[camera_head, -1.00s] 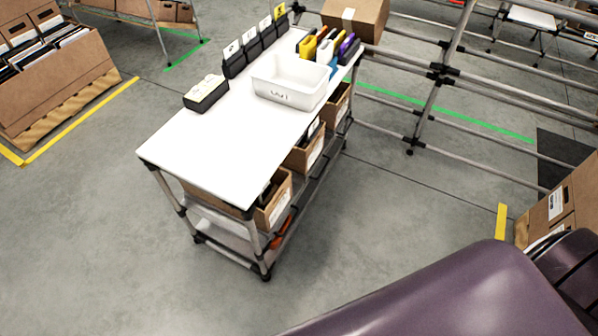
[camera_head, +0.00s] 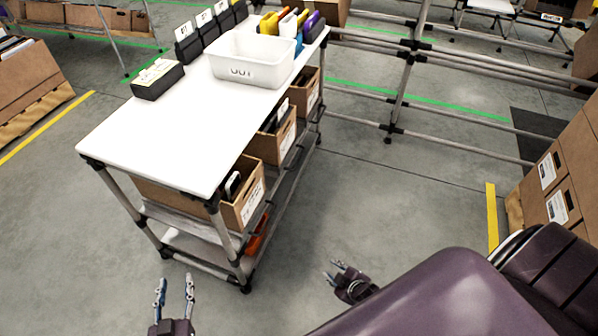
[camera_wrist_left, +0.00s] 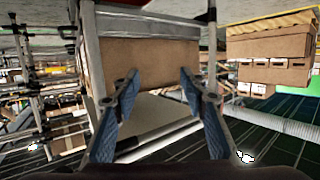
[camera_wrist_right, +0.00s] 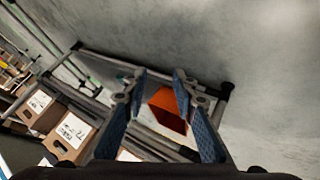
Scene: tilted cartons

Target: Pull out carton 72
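Brown open-top cartons stand tilted on the shelf under the white-topped cart: a near carton (camera_head: 241,205), a middle carton (camera_head: 268,147) and a far carton (camera_head: 309,88). Each has a white label; I cannot surely read which is 72. Two labelled cartons also show in the right wrist view (camera_wrist_right: 66,148). My left gripper (camera_head: 174,282) is open and empty, in front of the cart's near end; a carton side (camera_wrist_left: 150,60) shows beyond its fingers. My right gripper (camera_head: 336,267) is open and empty, right of the cart and apart from the cartons.
The white cart top (camera_head: 165,140) holds a white bin (camera_head: 250,72), a dark box (camera_head: 158,84) and several upright holders. An orange object (camera_head: 257,236) lies on the lower shelf. A pipe rack (camera_head: 405,85) stands behind. Labelled cartons (camera_head: 548,180) stand at right. Floor right of the cart is clear.

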